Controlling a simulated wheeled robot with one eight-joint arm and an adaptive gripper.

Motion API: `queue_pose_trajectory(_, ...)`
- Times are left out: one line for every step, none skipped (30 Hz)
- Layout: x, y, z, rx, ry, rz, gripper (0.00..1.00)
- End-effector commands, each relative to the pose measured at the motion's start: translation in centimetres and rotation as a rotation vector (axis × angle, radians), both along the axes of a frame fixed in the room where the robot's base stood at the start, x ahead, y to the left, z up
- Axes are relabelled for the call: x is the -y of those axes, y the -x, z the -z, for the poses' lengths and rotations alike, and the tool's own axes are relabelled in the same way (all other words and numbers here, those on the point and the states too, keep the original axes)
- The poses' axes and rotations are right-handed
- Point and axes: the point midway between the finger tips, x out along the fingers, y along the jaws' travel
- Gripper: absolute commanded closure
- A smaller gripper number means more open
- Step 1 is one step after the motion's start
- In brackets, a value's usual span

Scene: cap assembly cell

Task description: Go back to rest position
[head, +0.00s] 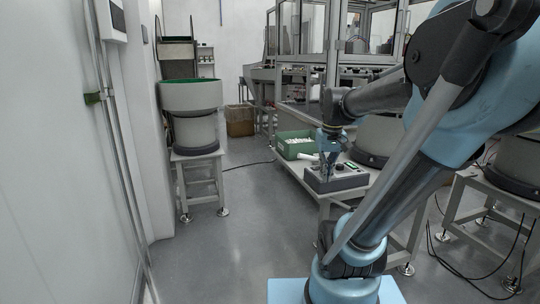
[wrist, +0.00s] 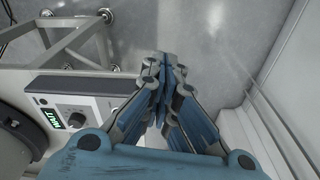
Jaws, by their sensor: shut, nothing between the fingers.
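My gripper (head: 328,146) is at the end of my blue and black arm, above a grey control box (head: 337,178) on a bench. In the wrist view my gripper (wrist: 165,62) points down toward the grey floor. Its blue fingers are together with nothing between them. The control box also shows at the left of the wrist view (wrist: 75,112), with a black knob and a small lit display. I cannot tell whether my gripper touches the box in the head view.
A green bin (head: 296,147) with white parts stands behind the control box on the bench. A bowl feeder (head: 191,97) with a green rim stands on a frame at left. A cardboard box (head: 240,120) is on the floor behind. The aisle floor (head: 225,255) is clear.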

Motion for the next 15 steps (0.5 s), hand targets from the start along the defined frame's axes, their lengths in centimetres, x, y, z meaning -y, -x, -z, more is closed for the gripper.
queue_pose_trajectory(0.0,1.4,1.0,0.007,0.001,0.009,1.0)
queue_pose_trajectory(0.0,2.2,1.6,0.012,0.002,0.016,1.0)
queue_pose_trajectory(0.0,3.1,2.4,0.017,0.002,0.024,1.0)
queue_pose_trajectory(0.0,3.8,2.9,0.021,0.002,0.029,1.0)
queue_pose_trajectory(0.1,4.5,3.5,0.025,0.003,0.035,1.0)
queue_pose_trajectory(0.1,5.3,4.4,0.033,0.004,0.043,1.0)
queue_pose_trajectory(0.1,5.9,5.0,0.037,0.004,0.05,1.0)
queue_pose_trajectory(0.1,6.6,5.7,0.042,0.004,0.055,1.0)
queue_pose_trajectory(0.1,7.4,6.5,0.047,0.005,0.062,1.0)
queue_pose_trajectory(0.2,7.9,7.1,0.051,0.006,0.068,1.0)
queue_pose_trajectory(0.2,8.5,7.7,0.055,0.006,0.074,1.0)
queue_pose_trajectory(0.2,9.1,8.5,0.06,0.006,0.08,1.0)
queue_pose_trajectory(0.2,9.5,9.0,0.064,0.006,0.085,1.0)
queue_pose_trajectory(0.2,9.9,9.5,0.067,0.006,0.089,1.0)
queue_pose_trajectory(0.3,10.3,10.1,0.071,0.006,0.094,1.0)
